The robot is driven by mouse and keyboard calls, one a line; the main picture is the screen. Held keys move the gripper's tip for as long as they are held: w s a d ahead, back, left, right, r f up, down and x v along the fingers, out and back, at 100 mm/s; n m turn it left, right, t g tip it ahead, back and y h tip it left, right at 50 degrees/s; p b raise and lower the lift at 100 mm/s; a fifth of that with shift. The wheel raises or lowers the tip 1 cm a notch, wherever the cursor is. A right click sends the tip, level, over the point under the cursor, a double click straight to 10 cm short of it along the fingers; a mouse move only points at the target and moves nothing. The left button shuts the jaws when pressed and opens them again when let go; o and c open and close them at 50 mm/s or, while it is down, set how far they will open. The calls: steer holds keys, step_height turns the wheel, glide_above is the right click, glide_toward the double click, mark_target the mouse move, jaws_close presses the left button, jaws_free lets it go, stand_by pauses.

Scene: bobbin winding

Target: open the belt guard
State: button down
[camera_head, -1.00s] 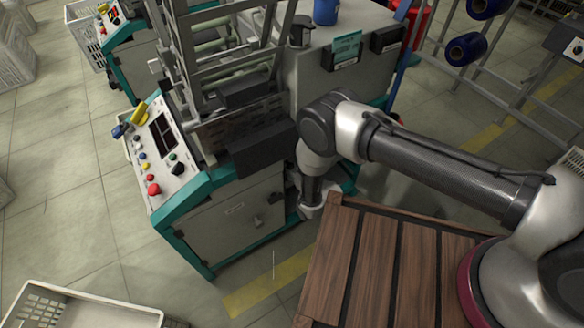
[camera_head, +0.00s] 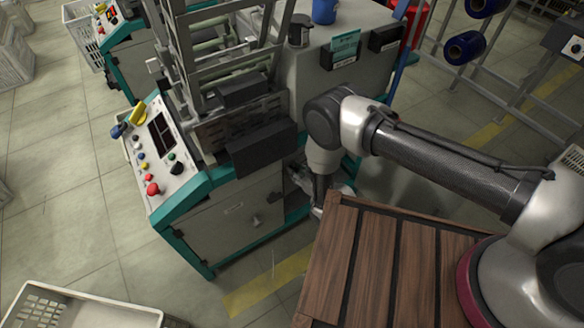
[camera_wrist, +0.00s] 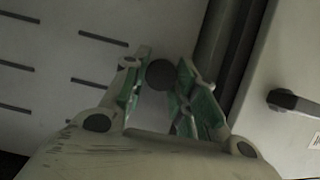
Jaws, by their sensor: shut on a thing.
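The belt guard (camera_wrist: 50,85) shows in the wrist view as a pale panel with rows of dark slots, filling the left and upper part. A dark round knob (camera_wrist: 160,74) sits between the green-padded fingers of my gripper (camera_wrist: 163,68), which is shut on it. The fingers hide part of the knob's sides. In the head view my gripper is low at the machine's right side, mostly hidden by my arm and the machine. How far the guard stands open cannot be told.
The machine's front door (camera_head: 235,215) has a small dark handle, which also shows at right in the wrist view (camera_wrist: 295,102). A control panel (camera_head: 160,145) is at the left. A slatted wooden top (camera_head: 375,265) lies close below my arm.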

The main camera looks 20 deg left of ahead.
steer(key=s+d+n+g+y, duration=0.1)
steer(key=d+n+g, duration=0.3)
steer(key=d, duration=0.8)
steer(key=s+d+n+g+y, duration=0.1)
steer(key=d+n+g, duration=0.3)
steer(key=d, duration=0.8)
steer(key=shift+s+g+y, duration=0.3)
steer(key=shift+s+g, duration=0.1)
steer(key=shift+s, duration=0.4)
steer(key=c, duration=1.1)
jaws_free()
step_height(320, 180, up, 10)
steer(key=shift+r, duration=0.1)
